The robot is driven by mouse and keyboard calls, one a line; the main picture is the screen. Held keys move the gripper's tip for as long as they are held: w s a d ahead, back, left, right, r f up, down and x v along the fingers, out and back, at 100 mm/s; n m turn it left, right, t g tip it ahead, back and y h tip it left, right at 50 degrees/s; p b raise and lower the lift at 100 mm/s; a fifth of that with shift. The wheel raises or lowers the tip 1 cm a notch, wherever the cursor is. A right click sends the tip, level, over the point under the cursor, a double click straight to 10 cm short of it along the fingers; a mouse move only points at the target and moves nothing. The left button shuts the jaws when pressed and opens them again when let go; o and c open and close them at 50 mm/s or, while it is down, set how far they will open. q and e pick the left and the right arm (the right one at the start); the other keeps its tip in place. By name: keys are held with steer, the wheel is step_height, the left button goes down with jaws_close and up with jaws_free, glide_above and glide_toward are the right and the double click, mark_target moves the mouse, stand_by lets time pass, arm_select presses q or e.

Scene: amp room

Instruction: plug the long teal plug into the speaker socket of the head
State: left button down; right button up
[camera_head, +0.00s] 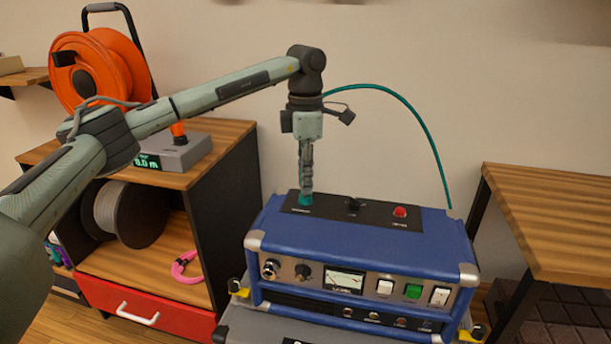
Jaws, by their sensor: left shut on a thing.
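The blue amplifier head (360,238) sits with metal corners, a black panel on top and knobs, a meter and switches on its front. My left gripper (306,198) points straight down over the left end of the top panel (335,208). It is shut on the teal plug (305,200), of which only a small teal part shows at the panel surface. Whether the plug is in a socket there cannot be told. A teal cable (415,118) arcs from behind the gripper to the right, down behind the head. My right gripper is not in view.
A wooden shelf unit (222,135) at left carries an orange cable reel (135,65) and a grey display box (178,152). A pink cable (182,268) lies on its lower shelf. A wooden table (550,215) stands at right. The head rests on a grey cabinet (240,325).

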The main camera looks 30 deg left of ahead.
arm_select(q)
steer(key=shift+f, duration=0.25)
stand_by(0.6)
steer(key=c, duration=1.3)
jaws_free()
steer(key=shift+c, duration=0.2)
step_height(320, 180, up, 12)
